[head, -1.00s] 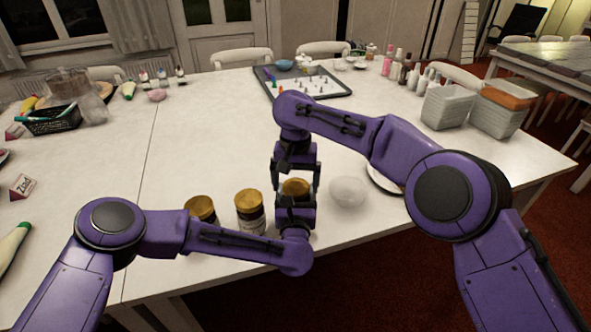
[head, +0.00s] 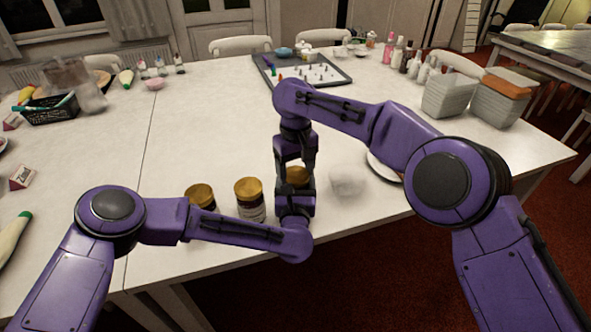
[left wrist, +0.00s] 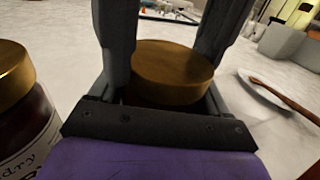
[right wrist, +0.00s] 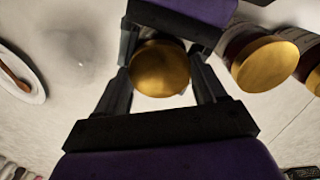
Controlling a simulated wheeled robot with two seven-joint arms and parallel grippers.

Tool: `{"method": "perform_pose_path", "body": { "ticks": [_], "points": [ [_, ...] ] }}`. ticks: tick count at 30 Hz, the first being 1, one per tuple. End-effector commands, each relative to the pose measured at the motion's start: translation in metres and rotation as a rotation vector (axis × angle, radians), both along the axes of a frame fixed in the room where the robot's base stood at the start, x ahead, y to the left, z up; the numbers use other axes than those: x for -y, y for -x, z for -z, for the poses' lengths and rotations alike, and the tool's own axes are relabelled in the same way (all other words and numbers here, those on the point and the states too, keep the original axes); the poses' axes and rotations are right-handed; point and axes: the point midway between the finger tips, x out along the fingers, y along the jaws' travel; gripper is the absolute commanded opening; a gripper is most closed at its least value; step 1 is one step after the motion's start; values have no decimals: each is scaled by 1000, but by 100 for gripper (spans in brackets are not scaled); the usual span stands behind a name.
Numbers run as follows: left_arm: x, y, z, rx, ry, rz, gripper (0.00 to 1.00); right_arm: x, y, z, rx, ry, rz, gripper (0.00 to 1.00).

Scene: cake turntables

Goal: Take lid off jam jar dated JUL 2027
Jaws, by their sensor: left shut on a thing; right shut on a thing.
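Three jam jars with gold lids stand in a row near the table's front edge. The right jar's lid (head: 298,176) shows between my two grippers. My left gripper (head: 295,190) is shut on this jar's body from the front; its fingers flank the jar in the left wrist view (left wrist: 172,70). My right gripper (head: 296,163) comes from above and is shut on the lid, which shows between its fingers in the right wrist view (right wrist: 160,68). The lid appears to sit on the jar. The middle jar (head: 250,198) and left jar (head: 201,196) stand free. No date is readable.
A pale, translucent round object (head: 347,180) stands just right of the held jar, beside a plate (head: 384,168) with a brown utensil seen in the wrist views. The table's middle left is clear.

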Motion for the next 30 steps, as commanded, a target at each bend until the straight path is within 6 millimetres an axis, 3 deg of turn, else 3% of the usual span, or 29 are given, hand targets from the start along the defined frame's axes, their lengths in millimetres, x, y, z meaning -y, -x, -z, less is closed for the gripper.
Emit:
{"method": "perform_pose_path", "body": {
  "ticks": [8, 9, 11, 20, 27, 30],
  "points": [
    [2, 1, 0, -1, 0, 4, 0, -1, 0, -1, 2, -2, -24, 34],
    [2, 1, 0, -1, 0, 5, 0, -1, 0, -1, 2, -2, -24, 77],
    [2, 1, 0, -1, 0, 4, 0, -1, 0, -1, 2, -2, -24, 96],
    [1, 1, 0, -1, 0, 2, 0, 0, 0, -3, 1, -2, -22, 96],
    [0, 0, 0, -1, 0, 1, 0, -1, 0, -38, 4, -2, -21, 96],
    [0, 0, 0, -1, 0, 1, 0, -1, 0, -45, 1, -2, -22, 93]
  ]
}}
